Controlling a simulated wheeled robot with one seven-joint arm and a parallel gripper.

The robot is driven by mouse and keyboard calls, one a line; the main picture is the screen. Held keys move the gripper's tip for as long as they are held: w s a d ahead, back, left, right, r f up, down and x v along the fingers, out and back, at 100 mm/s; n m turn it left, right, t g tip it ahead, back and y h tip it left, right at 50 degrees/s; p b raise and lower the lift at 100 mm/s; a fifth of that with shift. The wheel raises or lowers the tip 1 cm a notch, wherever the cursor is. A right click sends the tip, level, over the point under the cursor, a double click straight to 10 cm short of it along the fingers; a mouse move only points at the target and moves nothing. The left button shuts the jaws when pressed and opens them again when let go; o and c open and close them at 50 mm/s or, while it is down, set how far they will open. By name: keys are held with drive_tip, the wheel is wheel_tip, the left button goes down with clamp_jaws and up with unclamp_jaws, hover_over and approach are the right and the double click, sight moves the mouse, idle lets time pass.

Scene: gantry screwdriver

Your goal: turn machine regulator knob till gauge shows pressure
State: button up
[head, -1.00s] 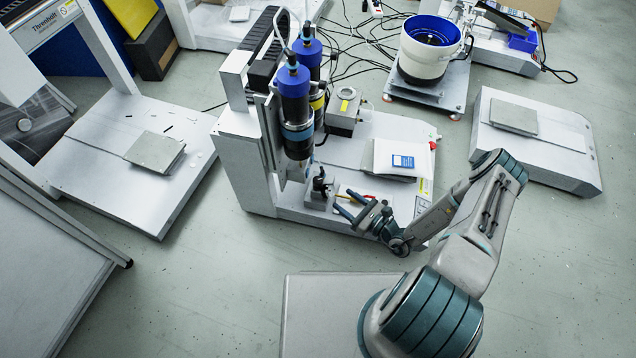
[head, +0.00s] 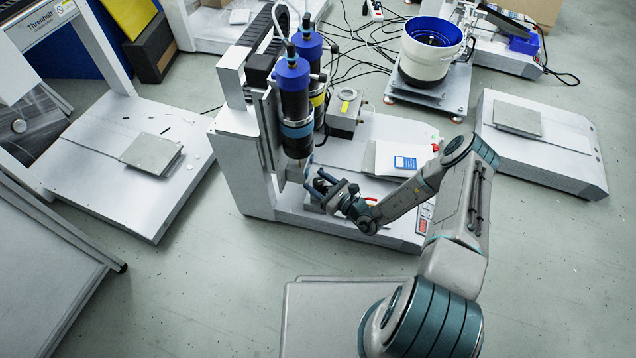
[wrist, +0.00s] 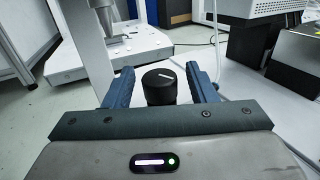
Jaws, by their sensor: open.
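The black regulator knob (wrist: 160,88), with a white mark on its top, stands between the two blue fingers of my gripper (wrist: 160,72) in the wrist view. The fingers are open, one on each side, with a gap visible beside the knob. In the head view my gripper (head: 314,180) is at the front of the machine (head: 237,170), below the blue-capped cylinders (head: 294,100), and covers the knob. I cannot make out a gauge or its reading in either view.
The blue-capped cylinders and their column stand close behind my gripper. A white pad with a blue label (head: 404,163) lies on the machine's base to the right. A bowl feeder (head: 425,62) stands farther back.

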drive_tip(key=c, duration=1)
drive_tip(key=shift+o, duration=0.2)
drive_tip(key=shift+r+p, duration=0.1)
drive_tip(key=shift+p, duration=0.35)
